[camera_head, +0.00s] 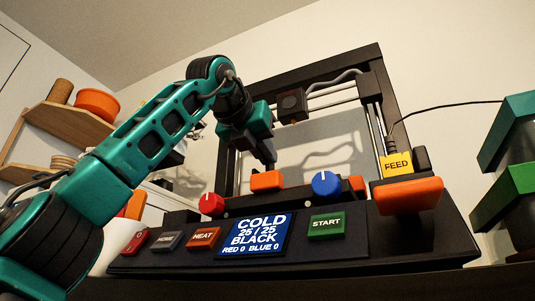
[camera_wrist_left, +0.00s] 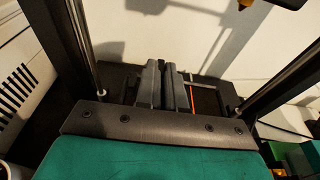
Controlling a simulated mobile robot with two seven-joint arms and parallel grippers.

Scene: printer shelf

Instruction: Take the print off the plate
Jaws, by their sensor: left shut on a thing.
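The printer (camera_head: 370,60) has a black frame and stands behind a dark control panel. Its print head (camera_head: 291,105) hangs high on the crossbar. The dark plate (camera_wrist_left: 207,98) lies low between the uprights in the left wrist view. My left gripper (camera_head: 268,160) points down inside the frame, behind the orange block at the plate's front. In the left wrist view my left gripper (camera_wrist_left: 165,100) is shut on a thin dark thing, seemingly the print, mostly hidden by the fingers. I cannot tell whether it touches the plate. My right gripper is not in view.
The panel has a screen (camera_head: 255,234) reading COLD 25/25 BLACK, a green START button (camera_head: 327,226), red (camera_head: 212,204) and blue (camera_head: 326,184) knobs, and a yellow FEED button (camera_head: 397,165). Frame uprights stand close on both sides. Green-lidded bins (camera_head: 508,195) stand at right.

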